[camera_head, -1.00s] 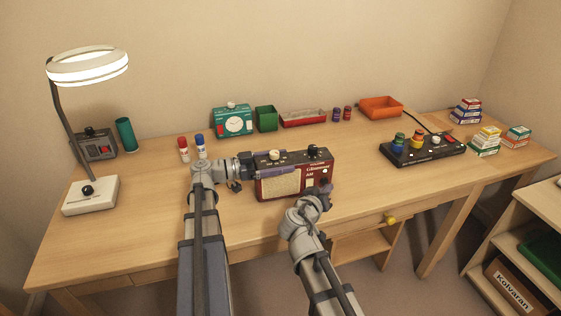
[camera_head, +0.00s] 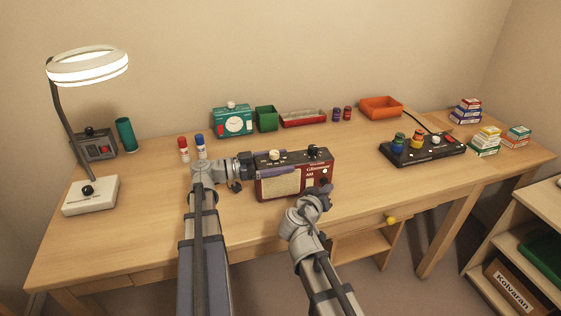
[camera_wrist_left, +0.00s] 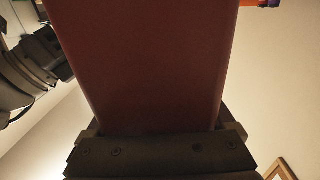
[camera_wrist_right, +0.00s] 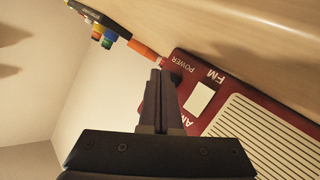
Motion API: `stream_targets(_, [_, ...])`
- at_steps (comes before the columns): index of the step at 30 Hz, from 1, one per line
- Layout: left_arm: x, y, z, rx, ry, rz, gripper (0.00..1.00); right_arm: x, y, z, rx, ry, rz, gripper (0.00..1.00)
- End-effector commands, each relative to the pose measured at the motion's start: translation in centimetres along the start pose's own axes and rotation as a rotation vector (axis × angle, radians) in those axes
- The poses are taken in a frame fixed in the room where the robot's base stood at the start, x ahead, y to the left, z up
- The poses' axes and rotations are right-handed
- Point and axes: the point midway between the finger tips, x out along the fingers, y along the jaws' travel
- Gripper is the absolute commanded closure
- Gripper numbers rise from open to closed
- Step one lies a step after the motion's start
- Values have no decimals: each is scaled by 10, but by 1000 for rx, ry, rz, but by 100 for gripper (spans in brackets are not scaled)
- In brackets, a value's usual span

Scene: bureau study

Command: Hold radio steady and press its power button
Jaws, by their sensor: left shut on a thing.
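The dark red radio (camera_head: 318,178) stands upright near the middle of the desk. It has a cream speaker grille, with a cream knob and a black knob on top. My left gripper (camera_head: 281,163) is shut on its left part, with one finger across the front. In the left wrist view the red body (camera_wrist_left: 145,60) fills the space between the jaws. My right gripper (camera_head: 325,190) is at the radio's front right. In the right wrist view its fingers (camera_wrist_right: 158,78) are shut together, with the tips beside the POWER label. The button itself is hidden or not clear there.
The desk (camera_head: 150,220) has free room left and right of the radio. A black control panel (camera_head: 422,152) is to the right.

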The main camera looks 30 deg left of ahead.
Motion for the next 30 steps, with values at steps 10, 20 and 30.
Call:
stream_targets(10, [0, 0, 0, 0, 0, -1, 100, 3, -2, -2, 0, 1, 0, 100])
stream_targets(20, [0, 0, 0, 0, 0, -1, 100, 6, -4, -5, 0, 2, 1, 100])
stream_targets(30, [0, 0, 0, 0, 0, 0, 100, 7, -5, -6, 0, 2, 1, 100])
